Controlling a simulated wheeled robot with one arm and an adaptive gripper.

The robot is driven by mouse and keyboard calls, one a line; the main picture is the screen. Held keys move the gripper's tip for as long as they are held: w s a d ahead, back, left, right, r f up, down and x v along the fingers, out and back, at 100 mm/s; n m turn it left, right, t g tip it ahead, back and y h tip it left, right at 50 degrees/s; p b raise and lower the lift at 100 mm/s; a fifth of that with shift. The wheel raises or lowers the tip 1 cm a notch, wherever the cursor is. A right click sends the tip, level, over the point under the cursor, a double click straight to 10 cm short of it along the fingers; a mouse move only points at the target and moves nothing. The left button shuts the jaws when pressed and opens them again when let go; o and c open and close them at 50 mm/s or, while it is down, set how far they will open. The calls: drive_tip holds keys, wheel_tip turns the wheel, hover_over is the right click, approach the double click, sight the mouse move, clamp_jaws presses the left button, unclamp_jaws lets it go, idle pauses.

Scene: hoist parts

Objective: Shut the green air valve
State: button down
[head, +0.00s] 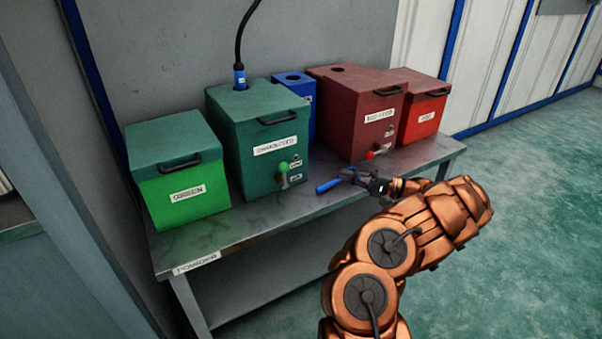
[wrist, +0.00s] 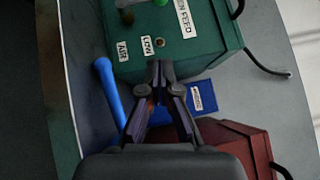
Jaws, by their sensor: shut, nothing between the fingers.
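The dark green feed box (head: 250,130) stands on the bench, and a small valve with a green knob (head: 283,165) is on the lower part of its front face. In the wrist view the green knob (wrist: 127,17) shows at the top edge, near the AIR and LOW labels; the valve is partly cut off there. I cannot tell the lever's setting. My gripper (head: 346,174) is right of the valve and apart from it, in front of the gap between the green and dark red boxes. In the wrist view its fingers (wrist: 160,68) are shut and empty.
A blue rod-shaped thing (head: 327,186) lies beside my gripper. The dark red box (head: 355,115) with a red knob stands to the right, a blue box (head: 303,90) behind. Lidded bright green (head: 180,208) and red (head: 422,115) boxes stand at the ends.

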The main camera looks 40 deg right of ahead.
sight(284, 175)
drive_tip(key=shift+w+a, duration=0.1)
drive_tip(key=s+a+b+x, duration=0.1)
drive_tip(key=a+b+x, duration=0.1)
drive_tip(key=x, duration=1)
drive_tip(key=shift+s+a+r+b, duration=0.15)
drive_tip(key=shift+s+r+b, duration=0.1)
drive_tip(key=shift+b, duration=0.35)
